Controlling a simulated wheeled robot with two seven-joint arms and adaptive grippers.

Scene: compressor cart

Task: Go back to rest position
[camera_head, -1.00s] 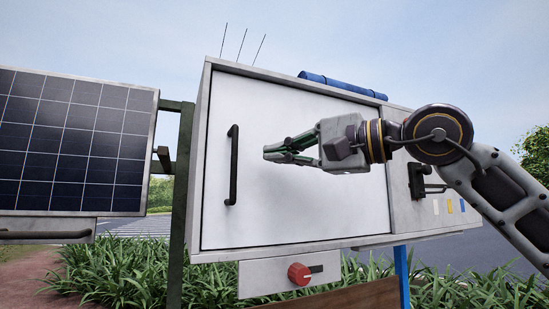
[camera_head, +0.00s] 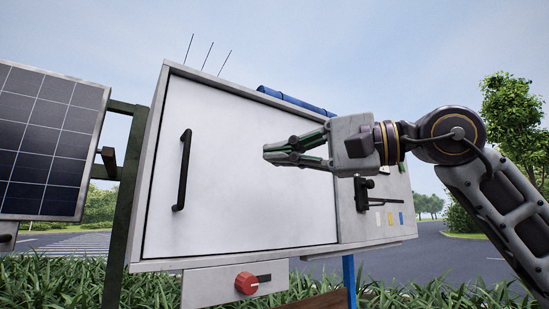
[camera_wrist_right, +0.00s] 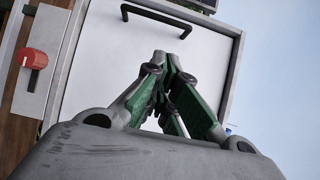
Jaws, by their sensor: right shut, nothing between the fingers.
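My right gripper (camera_head: 283,153) is shut and empty in front of the white cabinet door (camera_head: 225,215), its fingers pointing left. The arm comes in from the right edge. The black door handle (camera_head: 183,170) stands upright to the left of the fingertips, clearly apart from them in the picture. The door looks closed. In the right wrist view the shut fingers (camera_wrist_right: 165,62) point towards the door (camera_wrist_right: 95,62), with the handle (camera_wrist_right: 157,18) beyond them. My left gripper is not in view.
A red knob (camera_head: 246,283) sits on a grey panel below the cabinet. A solar panel (camera_head: 40,140) stands at the left. A dark lever (camera_head: 364,195) is on the cabinet's right side, behind my arm. Grass lies below, and open road (camera_head: 445,252) shows to the right.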

